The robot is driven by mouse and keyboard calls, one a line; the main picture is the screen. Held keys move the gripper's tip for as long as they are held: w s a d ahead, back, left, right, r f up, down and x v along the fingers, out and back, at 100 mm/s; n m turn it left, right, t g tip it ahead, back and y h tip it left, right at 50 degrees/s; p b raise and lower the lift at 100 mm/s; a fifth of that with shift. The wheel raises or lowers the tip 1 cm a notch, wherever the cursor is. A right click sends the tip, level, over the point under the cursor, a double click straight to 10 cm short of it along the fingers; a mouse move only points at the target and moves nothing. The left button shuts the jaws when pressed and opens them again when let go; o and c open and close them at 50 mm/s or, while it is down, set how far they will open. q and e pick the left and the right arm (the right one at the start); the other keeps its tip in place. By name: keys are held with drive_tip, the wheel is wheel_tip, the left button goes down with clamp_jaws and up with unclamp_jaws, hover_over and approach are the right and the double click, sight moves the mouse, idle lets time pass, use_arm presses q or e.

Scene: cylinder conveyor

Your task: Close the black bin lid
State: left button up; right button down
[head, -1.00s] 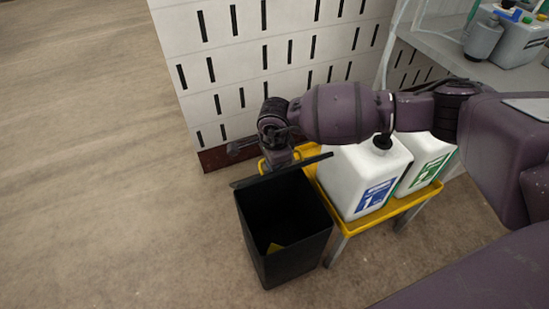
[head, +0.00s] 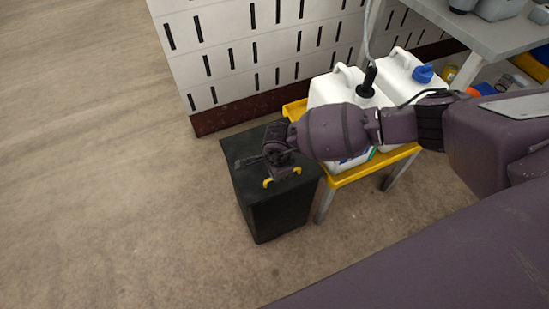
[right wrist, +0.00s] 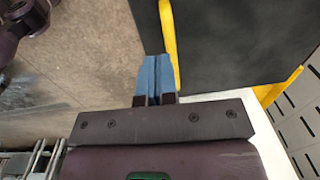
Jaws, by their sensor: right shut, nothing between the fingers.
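The black bin (head: 272,215) stands upright on the floor, left of a yellow stand. Its black lid (head: 237,150) lies flat over the top, and no opening shows. A yellow handle (head: 297,171) shows at the lid's front edge, partly hidden by my right arm. My right wrist is over the lid, and its fingertips are hard to make out in the head view. In the right wrist view my right gripper (right wrist: 157,75) is shut and empty, with blue fingers beside a yellow bar (right wrist: 168,40) against a dark surface (right wrist: 240,35). Contact is unclear. My left gripper is out of view.
White canisters (head: 341,86) stand on the yellow stand (head: 345,180) right of the bin. A slotted white panel (head: 225,60) stands behind. A grey table (head: 485,38) is at the upper right. The floor left of the bin is clear.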

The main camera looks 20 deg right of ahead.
sight(277, 187)
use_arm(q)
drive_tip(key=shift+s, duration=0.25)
use_arm(e)
drive_tip(key=shift+s+f+t, duration=0.25)
drive_tip(key=shift+f+t, duration=0.15)
drive_tip(key=shift+f, duration=0.5)
drive_tip(key=shift+s+f+t, duration=0.25)
drive_tip(key=shift+f+t, duration=0.15)
drive_tip(key=shift+f, duration=0.45)
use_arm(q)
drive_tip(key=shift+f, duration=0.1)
